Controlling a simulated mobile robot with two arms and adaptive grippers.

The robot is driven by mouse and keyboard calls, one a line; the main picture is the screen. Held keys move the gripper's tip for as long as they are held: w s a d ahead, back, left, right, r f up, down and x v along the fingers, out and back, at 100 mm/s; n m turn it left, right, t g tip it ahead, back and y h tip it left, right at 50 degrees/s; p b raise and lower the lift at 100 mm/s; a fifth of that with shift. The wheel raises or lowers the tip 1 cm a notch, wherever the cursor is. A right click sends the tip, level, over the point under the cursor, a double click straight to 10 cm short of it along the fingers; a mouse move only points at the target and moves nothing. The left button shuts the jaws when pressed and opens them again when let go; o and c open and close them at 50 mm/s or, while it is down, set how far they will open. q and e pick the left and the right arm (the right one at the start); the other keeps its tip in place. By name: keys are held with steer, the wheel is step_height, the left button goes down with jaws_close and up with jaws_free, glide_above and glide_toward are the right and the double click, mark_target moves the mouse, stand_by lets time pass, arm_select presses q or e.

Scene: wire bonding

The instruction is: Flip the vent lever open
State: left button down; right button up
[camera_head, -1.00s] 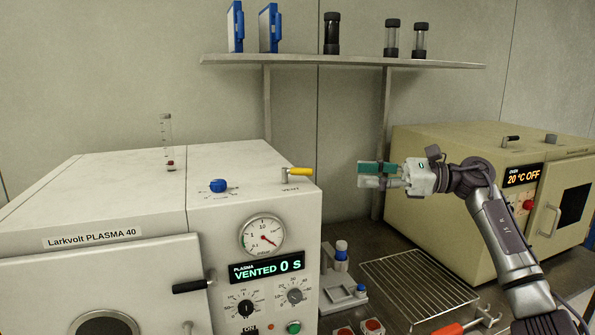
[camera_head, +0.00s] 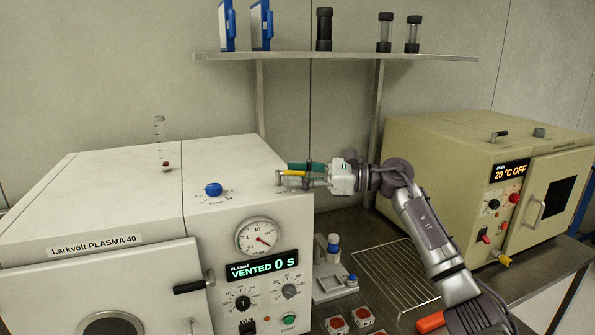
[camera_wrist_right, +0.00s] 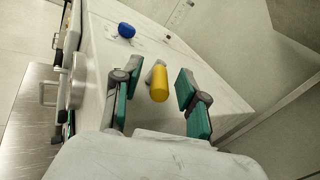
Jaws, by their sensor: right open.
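The yellow vent lever (camera_head: 293,173) sits on the right end of the top of the white plasma machine (camera_head: 230,165). In the right wrist view the yellow lever (camera_wrist_right: 159,84) points towards the camera, with its grey pivot behind it. My right gripper (camera_head: 304,174) reaches in from the right at the lever's height. In the right wrist view its green-padded fingers (camera_wrist_right: 157,100) are open, one on each side of the lever, with gaps to both. My left gripper is not in view.
A blue knob (camera_head: 213,189) and a small vial (camera_head: 160,142) are on the machine's top. A gauge (camera_head: 256,236) and a display reading VENTED 0 S (camera_head: 262,266) are on its front. A beige oven (camera_head: 450,160) and wire rack (camera_head: 395,272) stand to the right.

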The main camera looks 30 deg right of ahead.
steer(key=shift+c, duration=0.3)
jaws_close()
steer(key=shift+d, duration=0.1)
steer(key=shift+w+d+n+g+y+b, duration=0.15)
steer(key=shift+n+g+y+b, duration=0.15)
steer(key=shift+n+g+y, duration=0.15)
steer(key=shift+w+d+n+g+y+b, duration=0.1)
steer(key=shift+n+g+y+b, duration=0.25)
steer(key=shift+g, duration=0.2)
steer(key=shift+w+d+r+n+g+y, duration=0.1)
steer(key=shift+w+n+g+y, duration=0.1)
steer(key=shift+n+g+y, duration=0.3)
steer(key=shift+w+r+n+g+y, duration=0.1)
steer(key=shift+w+n+g+y, duration=0.1)
steer(key=shift+n+g, duration=0.45)
steer(key=shift+w+f+n+g+y, duration=0.15)
steer(key=shift+n+g+y, duration=0.35)
steer(key=shift+g, duration=0.75)
steer(key=shift+w+d+n+g, duration=0.1)
steer(key=shift+w+n+g, duration=0.05)
steer(key=shift+n+g, duration=0.45)
